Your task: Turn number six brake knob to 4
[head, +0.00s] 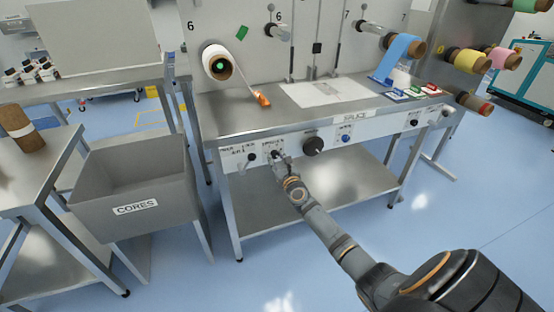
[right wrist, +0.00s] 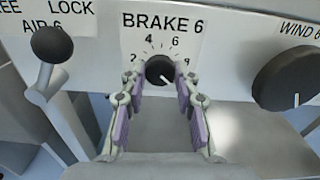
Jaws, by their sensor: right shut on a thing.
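The brake 6 knob (right wrist: 160,68) is small, round and black, under the label "BRAKE 6" on the white front panel (right wrist: 213,60). Dial numbers 2, 4, 6 and 8 are arranged over it. A short light line shows on the knob's lower right; I cannot tell for sure which number it stands for. My right gripper (right wrist: 160,80) has its two purple-padded fingers on either side of the knob and is shut on it. In the head view my right gripper (head: 281,162) is at the panel and mostly covers the knob. My left gripper is not in view.
The air 6 lever (right wrist: 52,45) stands out left of the knob. The large black wind 6 knob (right wrist: 288,78) is to the right and also shows in the head view (head: 313,146). A grey cores bin (head: 135,195) stands left of the bench. The lower shelf (head: 330,187) is bare.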

